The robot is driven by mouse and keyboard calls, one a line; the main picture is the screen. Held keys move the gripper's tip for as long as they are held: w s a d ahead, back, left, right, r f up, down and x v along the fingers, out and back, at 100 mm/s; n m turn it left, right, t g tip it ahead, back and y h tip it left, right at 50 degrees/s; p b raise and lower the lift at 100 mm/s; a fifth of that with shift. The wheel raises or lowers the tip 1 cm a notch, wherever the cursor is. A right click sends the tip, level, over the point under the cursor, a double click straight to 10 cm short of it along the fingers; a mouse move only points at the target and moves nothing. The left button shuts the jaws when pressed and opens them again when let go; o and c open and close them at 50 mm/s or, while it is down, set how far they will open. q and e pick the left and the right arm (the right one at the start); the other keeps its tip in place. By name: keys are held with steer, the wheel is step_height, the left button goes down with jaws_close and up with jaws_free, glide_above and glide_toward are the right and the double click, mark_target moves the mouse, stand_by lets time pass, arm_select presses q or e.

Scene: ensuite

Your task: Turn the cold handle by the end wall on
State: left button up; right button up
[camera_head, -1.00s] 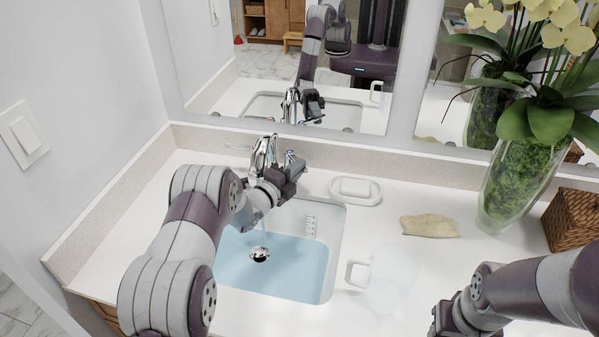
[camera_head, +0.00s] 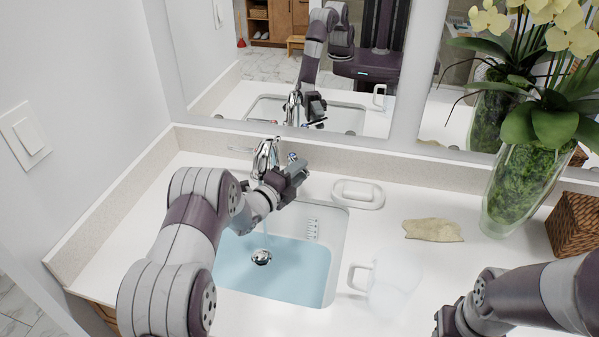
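The chrome faucet (camera_head: 266,155) stands behind the sink, in front of the mirror. A thin stream of water falls from it into the sink basin (camera_head: 310,270), which holds blue-tinted water. A small part of a handle with a blue mark (camera_head: 292,157) shows right of the faucet. The handle on the end-wall side is hardly visible; a thin chrome piece (camera_head: 240,149) shows there. My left gripper (camera_head: 296,172) is at the faucet's right, close to the blue-marked handle; its fingers are too foreshortened to judge. My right gripper (camera_head: 445,322) is low at the right, partly cut off.
A white soap dish (camera_head: 358,193) sits right of the basin. A clear mug (camera_head: 390,280), a beige cloth-like piece (camera_head: 433,230), a glass vase with orchids (camera_head: 520,190) and a wicker basket (camera_head: 577,228) stand farther right. The end wall (camera_head: 90,110) and mirror (camera_head: 280,70) bound the counter.

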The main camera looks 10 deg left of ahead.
steer(key=shift+f+b, duration=0.85)
steer(key=shift+f, duration=0.1)
arm_select(q)
steer(key=v, duration=1.2)
steer(key=shift+a, duration=0.1)
